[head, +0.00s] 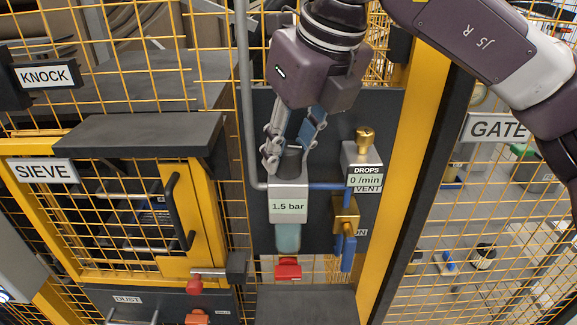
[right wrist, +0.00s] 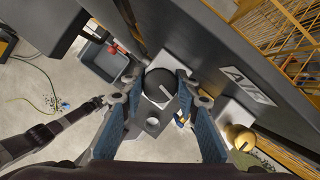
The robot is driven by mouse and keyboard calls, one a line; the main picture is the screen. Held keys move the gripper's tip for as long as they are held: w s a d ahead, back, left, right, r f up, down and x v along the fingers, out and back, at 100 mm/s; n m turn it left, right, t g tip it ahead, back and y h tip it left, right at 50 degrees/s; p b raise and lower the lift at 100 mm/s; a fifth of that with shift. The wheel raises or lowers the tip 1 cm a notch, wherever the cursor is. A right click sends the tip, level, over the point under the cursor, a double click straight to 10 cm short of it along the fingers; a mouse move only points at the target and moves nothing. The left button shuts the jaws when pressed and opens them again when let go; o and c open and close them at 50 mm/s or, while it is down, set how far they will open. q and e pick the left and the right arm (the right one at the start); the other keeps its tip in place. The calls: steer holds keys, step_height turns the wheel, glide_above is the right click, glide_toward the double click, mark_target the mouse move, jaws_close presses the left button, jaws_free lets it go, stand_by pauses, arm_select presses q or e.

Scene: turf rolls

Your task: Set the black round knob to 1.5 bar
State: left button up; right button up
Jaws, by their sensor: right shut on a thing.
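The black round knob (head: 290,161) sits on top of the grey regulator body (head: 288,190). The display (head: 288,207) on that body reads 1.5 bar. My right gripper (head: 291,150) comes down from above and is shut on the knob, one finger on each side. In the right wrist view the knob (right wrist: 160,86) lies between the blue finger pads and shows a white line mark on its top.
Right of the regulator are a brass-topped DROPS unit (head: 362,160) reading 0 /min and a brass valve with a blue handle (head: 347,252). A red part (head: 288,269) is below the bowl. A yellow-framed SIEVE door (head: 178,215) stands at left, with a dark shelf (head: 140,135) above it.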

steer(key=shift+m+h+b, duration=0.4)
steer(key=shift+m+b, duration=0.4)
steer(key=shift+m, duration=0.4)
steer(key=o, duration=0.9)
steer(key=v, duration=1.2)
steer(key=shift+s+a, duration=0.1)
steer(key=shift+s, duration=0.05)
steer(key=shift+r, duration=0.1)
